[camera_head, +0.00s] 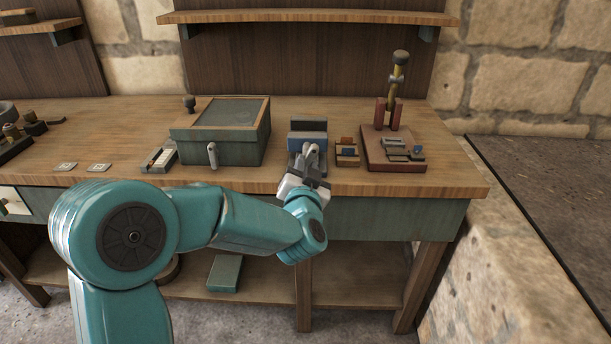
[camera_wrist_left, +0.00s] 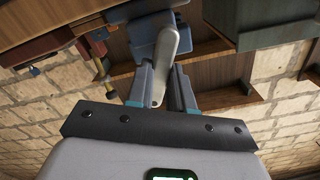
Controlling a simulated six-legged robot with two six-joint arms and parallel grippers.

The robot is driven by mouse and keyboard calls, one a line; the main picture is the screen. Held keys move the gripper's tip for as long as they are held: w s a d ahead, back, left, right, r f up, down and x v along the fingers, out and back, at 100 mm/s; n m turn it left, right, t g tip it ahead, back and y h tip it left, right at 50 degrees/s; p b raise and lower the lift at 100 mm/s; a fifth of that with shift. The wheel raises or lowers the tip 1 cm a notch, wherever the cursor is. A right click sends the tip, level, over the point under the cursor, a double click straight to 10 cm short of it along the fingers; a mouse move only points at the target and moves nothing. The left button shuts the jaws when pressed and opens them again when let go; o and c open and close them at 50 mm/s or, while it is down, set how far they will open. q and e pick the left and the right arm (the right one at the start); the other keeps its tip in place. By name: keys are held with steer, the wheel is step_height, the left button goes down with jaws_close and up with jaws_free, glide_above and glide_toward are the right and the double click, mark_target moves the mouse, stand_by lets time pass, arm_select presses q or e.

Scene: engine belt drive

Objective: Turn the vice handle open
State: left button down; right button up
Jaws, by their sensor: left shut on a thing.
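The vice (camera_head: 307,132) is a blue and grey block near the front edge of the workbench, in the middle of the head view. Its handle (camera_wrist_left: 167,62) is a pale grey lever that shows in the left wrist view, reaching down from the vice (camera_wrist_left: 154,32) between my fingers. My left gripper (camera_head: 313,166) is at the front of the vice, with its fingers shut on the handle. In the left wrist view the fingers of the left gripper (camera_wrist_left: 160,92) stand on both sides of the lever. My right gripper is not in view.
A green box (camera_head: 222,148) with a front lever stands left of the vice. Right of it are a small wooden holder (camera_head: 347,152) and a red stand (camera_head: 386,160) with an upright yellow and black tool (camera_head: 398,75). A shelf (camera_head: 310,17) hangs above.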

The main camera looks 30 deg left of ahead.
arm_select(q)
steer(key=n+b, duration=0.1)
steer(key=n, duration=0.1)
steer(key=r+n+b, duration=0.1)
steer(key=n+b, duration=0.1)
steer(key=n, duration=0.1)
steer(key=shift+a, duration=0.15)
stand_by(0.3)
steer(key=c, duration=1)
jaws_free()
steer(key=shift+d+f, duration=0.1)
steer(key=shift+d, duration=0.15)
steer(key=v, duration=1.6)
steer(key=shift+s+f, duration=0.4)
